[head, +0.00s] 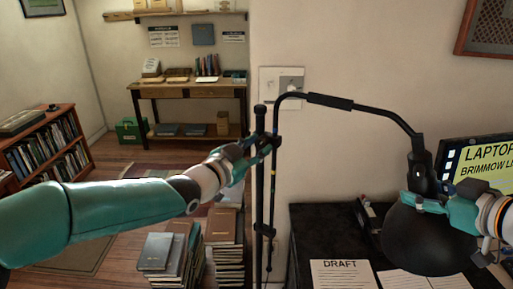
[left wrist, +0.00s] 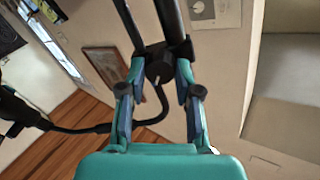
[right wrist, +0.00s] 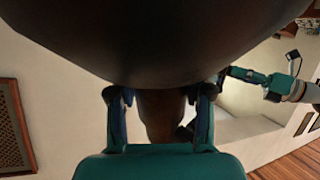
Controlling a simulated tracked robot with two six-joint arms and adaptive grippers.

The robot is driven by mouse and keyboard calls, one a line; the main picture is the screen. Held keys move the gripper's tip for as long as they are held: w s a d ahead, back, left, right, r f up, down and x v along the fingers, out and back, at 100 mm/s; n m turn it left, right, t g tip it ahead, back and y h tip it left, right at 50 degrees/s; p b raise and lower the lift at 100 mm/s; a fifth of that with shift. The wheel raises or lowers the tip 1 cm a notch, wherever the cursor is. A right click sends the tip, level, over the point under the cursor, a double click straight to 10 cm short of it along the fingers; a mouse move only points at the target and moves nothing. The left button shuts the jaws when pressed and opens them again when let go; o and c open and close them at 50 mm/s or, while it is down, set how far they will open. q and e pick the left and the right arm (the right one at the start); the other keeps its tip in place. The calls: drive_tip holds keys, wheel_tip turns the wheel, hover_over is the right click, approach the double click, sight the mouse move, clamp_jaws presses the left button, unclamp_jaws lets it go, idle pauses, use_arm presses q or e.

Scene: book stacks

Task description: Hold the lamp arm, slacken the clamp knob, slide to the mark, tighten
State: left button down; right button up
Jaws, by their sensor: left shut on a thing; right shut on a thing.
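The black lamp has an upright pole (head: 260,190), a bent lamp arm (head: 360,105) reaching right, and a large dark shade (head: 425,240). My left gripper (head: 265,143) is at the clamp on the pole. In the left wrist view its fingers are shut on the round black clamp knob (left wrist: 158,68), which has a pale line on its face. My right gripper (head: 424,202) is shut at the lamp head, just above the shade.
A dark desk (head: 310,225) with a DRAFT sheet (head: 342,274) lies below the lamp. A laptop (head: 480,165) stands behind the right gripper. Book stacks (head: 165,250) stand on the floor under my left arm. A wall switch plate (head: 290,82) is behind the pole.

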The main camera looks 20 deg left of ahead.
use_arm(q)
drive_tip(key=m, duration=0.5)
use_arm(e)
drive_tip(key=shift+r, duration=0.2)
use_arm(q)
drive_tip(key=m, duration=0.5)
drive_tip(key=shift+d+m+y, duration=0.2)
drive_tip(key=shift+m+y, duration=0.2)
drive_tip(key=m, duration=0.5)
drive_tip(key=shift+s+f+y, duration=0.1)
drive_tip(key=shift+f+y, duration=0.1)
drive_tip(key=shift+y, duration=0.1)
drive_tip(key=m, duration=0.5)
drive_tip(key=shift+d+f+m, duration=0.1)
drive_tip(key=shift+f+m, duration=0.1)
drive_tip(key=shift+m, duration=0.1)
drive_tip(key=c, duration=1.1)
unclamp_jaws()
drive_tip(key=shift+c, duration=0.2)
drive_tip(key=o, duration=0.3)
drive_tip(key=shift+o, duration=0.2)
drive_tip(key=shift+r, duration=0.15)
